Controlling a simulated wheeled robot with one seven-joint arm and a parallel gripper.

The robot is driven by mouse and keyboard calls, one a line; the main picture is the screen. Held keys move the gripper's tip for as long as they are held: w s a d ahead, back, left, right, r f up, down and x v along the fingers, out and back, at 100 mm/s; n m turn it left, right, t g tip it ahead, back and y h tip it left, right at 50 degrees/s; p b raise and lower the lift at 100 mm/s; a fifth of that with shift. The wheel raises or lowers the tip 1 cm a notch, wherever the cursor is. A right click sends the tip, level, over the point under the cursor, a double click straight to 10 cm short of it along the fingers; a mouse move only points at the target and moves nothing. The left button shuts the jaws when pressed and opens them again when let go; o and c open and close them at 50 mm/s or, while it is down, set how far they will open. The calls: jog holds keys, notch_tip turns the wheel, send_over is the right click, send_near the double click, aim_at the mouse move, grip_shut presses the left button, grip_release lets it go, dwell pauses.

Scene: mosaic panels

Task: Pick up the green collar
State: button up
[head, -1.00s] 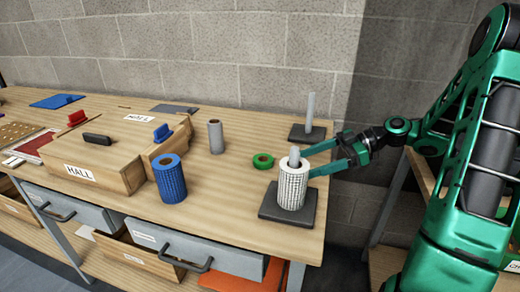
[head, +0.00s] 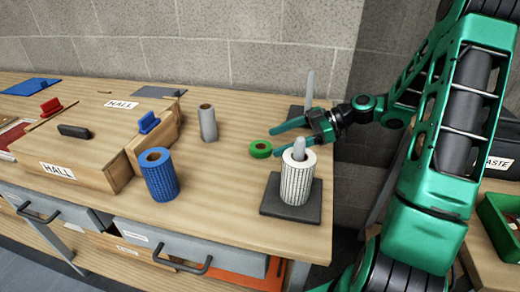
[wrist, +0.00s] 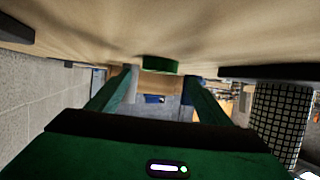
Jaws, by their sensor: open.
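The green collar (head: 260,149) is a short ring lying flat on the wooden bench, behind and left of the white tiled cylinder. My gripper (head: 278,142) is open, low over the bench just right of the collar, its fingers pointing left towards it. In the wrist view, where the bench top is uppermost, the collar (wrist: 160,64) lies ahead, roughly centred between the two spread fingertips (wrist: 162,80). It looks a little beyond the tips, and nothing is held.
The white tiled cylinder (head: 297,182) stands on a post with a dark square base (head: 272,207), close in front of my gripper. Another bare post (head: 309,88) stands behind. A grey cylinder (head: 208,125) and a blue tiled one (head: 160,182) stand left, near wooden boxes (head: 85,165).

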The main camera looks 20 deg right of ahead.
aim_at(268, 146)
jog(key=shift+x, duration=2.3)
jog(key=shift+d+f, duration=0.1)
jog(key=c, duration=1.1)
